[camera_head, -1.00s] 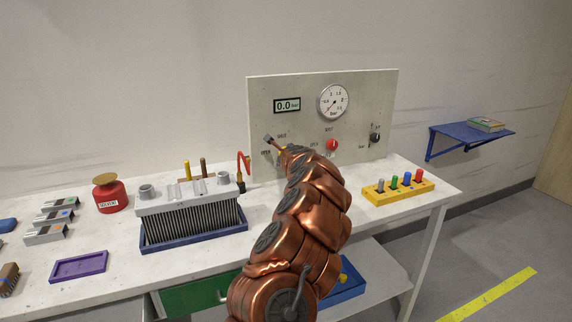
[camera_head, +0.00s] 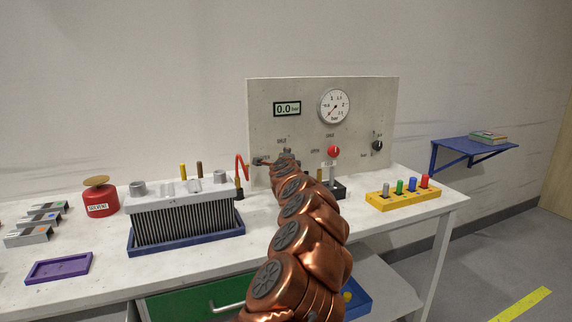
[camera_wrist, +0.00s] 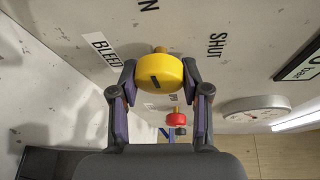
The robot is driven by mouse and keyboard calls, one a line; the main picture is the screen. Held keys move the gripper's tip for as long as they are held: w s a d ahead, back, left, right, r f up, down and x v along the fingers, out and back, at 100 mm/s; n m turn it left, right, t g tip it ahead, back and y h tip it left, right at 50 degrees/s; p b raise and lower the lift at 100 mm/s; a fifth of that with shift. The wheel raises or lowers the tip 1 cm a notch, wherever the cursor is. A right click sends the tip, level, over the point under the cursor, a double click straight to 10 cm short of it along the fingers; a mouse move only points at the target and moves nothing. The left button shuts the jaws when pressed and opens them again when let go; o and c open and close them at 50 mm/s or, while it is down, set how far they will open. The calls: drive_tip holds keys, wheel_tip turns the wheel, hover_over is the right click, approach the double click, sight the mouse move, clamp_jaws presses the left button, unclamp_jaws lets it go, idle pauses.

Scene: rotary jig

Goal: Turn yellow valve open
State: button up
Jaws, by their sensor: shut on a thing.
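The yellow valve (camera_wrist: 160,72) is a round knob with a dark line on its face, in the upper middle of the wrist view. My gripper (camera_wrist: 158,86) has one finger on each side of it and is shut on it. "BLEED" is printed to the knob's left and "SHUT" to its upper right; the mark indicates no clear setting to me. In the head view my copper arm reaches the grey panel (camera_head: 305,120), hiding the yellow valve. Part of my gripper shows there against the panel's lower left.
A red knob (camera_head: 334,152) and a black knob (camera_head: 377,146) sit right of my arm on the panel. A gauge (camera_head: 334,105) and a 0.0 bar display (camera_head: 287,109) are above. A finned block (camera_head: 185,218) and a yellow peg rack (camera_head: 404,193) flank my arm.

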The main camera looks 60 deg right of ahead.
idle(0.4)
drive_tip(key=o, duration=1.1)
drive_tip(key=shift+o, duration=0.2)
drive_tip(key=shift+s, duration=0.1)
drive_tip(key=v, duration=1.2)
drive_tip(key=shift+f, duration=0.1)
